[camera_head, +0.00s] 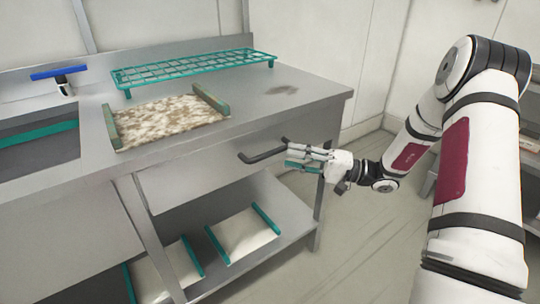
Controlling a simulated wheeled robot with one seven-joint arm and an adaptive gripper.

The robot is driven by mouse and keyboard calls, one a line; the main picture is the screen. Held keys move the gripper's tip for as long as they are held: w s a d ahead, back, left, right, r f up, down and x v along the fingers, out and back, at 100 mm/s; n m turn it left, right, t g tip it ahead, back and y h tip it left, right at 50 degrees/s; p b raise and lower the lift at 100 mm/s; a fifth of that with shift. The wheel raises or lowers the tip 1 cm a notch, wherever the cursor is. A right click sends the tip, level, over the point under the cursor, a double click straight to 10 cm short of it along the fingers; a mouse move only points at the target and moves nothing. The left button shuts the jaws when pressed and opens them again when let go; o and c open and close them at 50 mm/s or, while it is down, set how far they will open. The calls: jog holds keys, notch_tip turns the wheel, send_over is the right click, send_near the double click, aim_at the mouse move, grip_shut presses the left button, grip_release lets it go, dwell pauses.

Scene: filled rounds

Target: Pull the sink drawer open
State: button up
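The sink drawer (200,178) is a grey metal front under the counter. It looks closed, flush with the frame. Its dark bar handle (263,156) sticks out near the top right of the front. My gripper (290,157) is just right of the handle, with its fingers pointing left toward it. The fingers look apart, with nothing seen between them. The fingertips are close to the handle's right end; I cannot tell whether they touch it.
The counter (290,92) holds a teal wire rack (195,68), a speckled tray with green ends (168,120) and a blue squeegee-like tool (60,74). A sink basin (40,150) is at left. A lower shelf (285,240) holds white trays. The floor (370,240) right of the counter is clear.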

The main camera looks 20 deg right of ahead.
aim_at(270, 153)
jog(key=x, duration=0.7)
jog(key=shift+b, duration=0.4)
jog(key=shift+c, duration=0.5)
grip_shut()
